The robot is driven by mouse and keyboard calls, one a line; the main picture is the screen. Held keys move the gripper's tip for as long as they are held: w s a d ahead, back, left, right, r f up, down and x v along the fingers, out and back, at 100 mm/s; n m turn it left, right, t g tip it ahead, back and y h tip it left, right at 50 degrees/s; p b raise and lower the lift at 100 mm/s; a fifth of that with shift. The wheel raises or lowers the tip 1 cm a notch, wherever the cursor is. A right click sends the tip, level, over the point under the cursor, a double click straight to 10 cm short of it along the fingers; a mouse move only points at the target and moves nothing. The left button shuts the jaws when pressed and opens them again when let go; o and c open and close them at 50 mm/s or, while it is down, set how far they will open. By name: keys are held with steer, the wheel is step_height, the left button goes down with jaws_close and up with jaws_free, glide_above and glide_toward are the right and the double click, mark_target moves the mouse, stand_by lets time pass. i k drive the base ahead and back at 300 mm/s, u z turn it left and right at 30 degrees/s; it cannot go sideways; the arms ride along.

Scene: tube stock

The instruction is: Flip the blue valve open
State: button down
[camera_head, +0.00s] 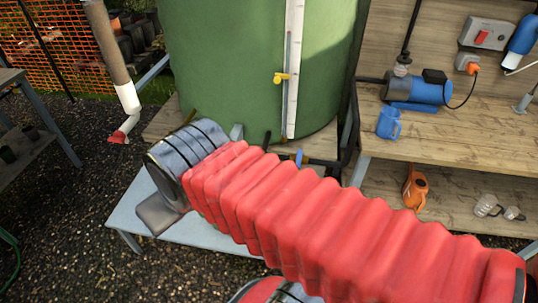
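A small blue valve handle (299,157) shows just above my red arm sleeve, near the foot of the green tank (255,60). It stands roughly upright beside dark pipework. The valve's body and lower part are hidden behind my arm. My arm crosses the picture from lower right to centre left and ends in a banded metal joint over a pale low bench (130,213). I cannot make out my gripper's fingers. No contact between my arm and the blue handle can be judged from this view.
A downpipe (112,60) hangs at left. Gravel is open at lower left.

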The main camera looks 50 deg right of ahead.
mark_target(298, 160)
steer(key=z, duration=0.05)
steer(key=i, duration=0.95)
